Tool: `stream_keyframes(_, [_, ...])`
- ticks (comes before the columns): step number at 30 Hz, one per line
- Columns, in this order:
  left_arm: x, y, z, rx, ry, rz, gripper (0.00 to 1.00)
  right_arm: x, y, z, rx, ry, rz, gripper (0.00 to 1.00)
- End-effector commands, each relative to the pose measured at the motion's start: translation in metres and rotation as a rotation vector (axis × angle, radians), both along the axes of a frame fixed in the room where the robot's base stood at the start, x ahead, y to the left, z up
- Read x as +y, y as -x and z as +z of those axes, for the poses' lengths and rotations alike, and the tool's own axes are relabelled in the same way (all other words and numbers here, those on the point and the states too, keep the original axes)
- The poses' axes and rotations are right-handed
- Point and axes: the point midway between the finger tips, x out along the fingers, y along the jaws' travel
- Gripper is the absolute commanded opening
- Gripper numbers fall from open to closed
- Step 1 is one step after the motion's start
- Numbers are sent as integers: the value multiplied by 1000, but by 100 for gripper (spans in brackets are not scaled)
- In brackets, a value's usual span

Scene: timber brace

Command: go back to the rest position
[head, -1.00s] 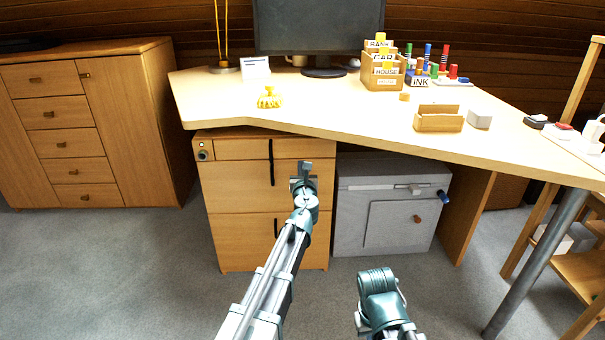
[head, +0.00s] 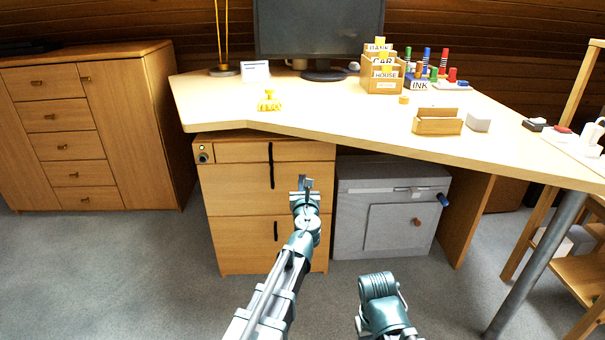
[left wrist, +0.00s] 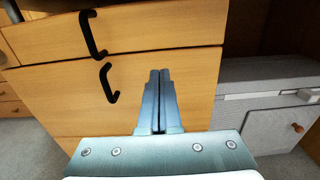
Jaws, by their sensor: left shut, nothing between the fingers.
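My left gripper (head: 305,184) is shut and empty in front of the wooden drawer cabinet (head: 235,238) under the desk. In the left wrist view its two fingers (left wrist: 159,82) lie together, with the cabinet front (left wrist: 180,75) behind them. My right arm shows only as a short part at the bottom of the head view. Its gripper is not visible.
The desk (head: 330,118) spans above, holding a monitor (head: 318,28), a card box (head: 381,80) and a yellow object (head: 269,102). A grey cabinet (head: 350,215) stands right of the drawers. A metal leg (head: 535,265) is at right. The carpet (head: 110,270) at left is clear.

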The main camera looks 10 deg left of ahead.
Motion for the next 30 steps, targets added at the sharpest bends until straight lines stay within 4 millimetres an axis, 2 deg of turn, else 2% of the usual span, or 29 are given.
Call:
stream_keyframes(1, [-4,18,0,0,0,-2,0,0,0,0,0,0,0,0])
stream_keyframes(7, [-15,56,0,0,0,-2,0,0,0,0,0,0,0,0])
stream_keyframes(11, [-19,67,0,0,1,-1,0,0,0,0,0,0,0,0])
stream_keyframes(17, [-18,70,2,-4,50,15,0,0,0,5,0,0,0,0])
stream_keyframes(20, [-11,80,7,-18,250,88,0,0,0,20,0,0,1,0])
stream_keyframes(23, [-2,102,2,-36,607,238,0,0,0,44,1,1,3,0])
stream_keyframes(26, [-3,134,-17,-48,1005,454,0,0,0,69,2,2,5,0])
stream_keyframes(30, [-26,191,-49,-49,1464,822,0,0,0,99,3,3,8,0])
